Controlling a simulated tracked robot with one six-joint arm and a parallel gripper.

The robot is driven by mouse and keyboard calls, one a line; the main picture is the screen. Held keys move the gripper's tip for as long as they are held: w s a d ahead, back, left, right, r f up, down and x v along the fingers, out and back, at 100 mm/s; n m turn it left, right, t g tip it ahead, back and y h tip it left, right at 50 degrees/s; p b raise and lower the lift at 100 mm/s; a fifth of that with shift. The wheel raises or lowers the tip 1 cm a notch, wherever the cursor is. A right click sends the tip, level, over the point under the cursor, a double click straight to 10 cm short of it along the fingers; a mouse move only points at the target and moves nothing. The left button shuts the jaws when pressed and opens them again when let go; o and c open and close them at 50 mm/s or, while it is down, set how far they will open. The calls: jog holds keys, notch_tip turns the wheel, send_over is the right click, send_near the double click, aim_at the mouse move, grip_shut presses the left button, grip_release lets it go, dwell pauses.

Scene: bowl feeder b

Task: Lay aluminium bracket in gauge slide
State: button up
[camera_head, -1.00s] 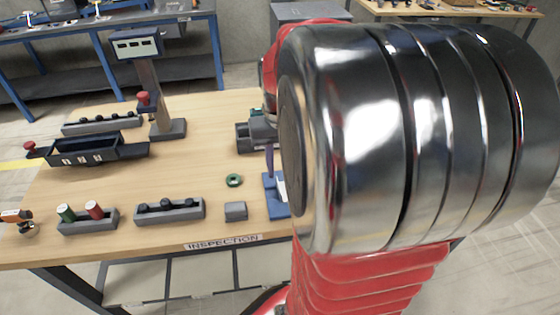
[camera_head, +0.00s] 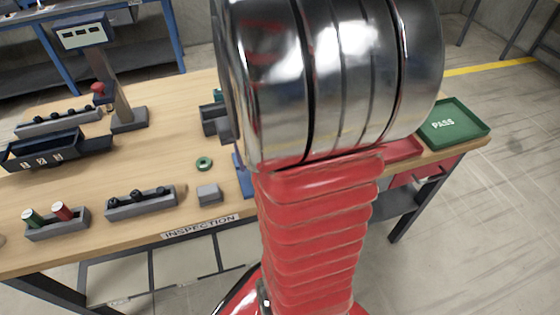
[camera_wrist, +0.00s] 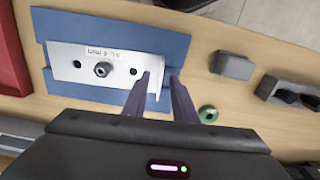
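A silver plate-like part that looks like the aluminium bracket (camera_wrist: 84,68) lies on a blue mat (camera_wrist: 175,45) in the wrist view. It has two dark holes, a round boss in the middle and an upright flange at its right end. My gripper (camera_wrist: 160,85) is open, its two fingers apart around the flange end; I cannot tell whether either touches. In the head view my arm hides the bracket and gripper, and only an edge of the blue mat (camera_head: 243,182) shows. The gauge slide is not clearly identifiable; a dark blue trough with numbered labels (camera_head: 45,150) stands at the left.
A display on a post (camera_head: 84,35) stands at the back left. Several small blocks and a green ring (camera_head: 204,163) lie along the front. A green PASS tray (camera_head: 475,112) and a red tray (camera_head: 400,150) are at the right. Bare wood lies around the middle left.

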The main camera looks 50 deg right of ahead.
dwell(0.5)
grip_shut()
dwell(0.3)
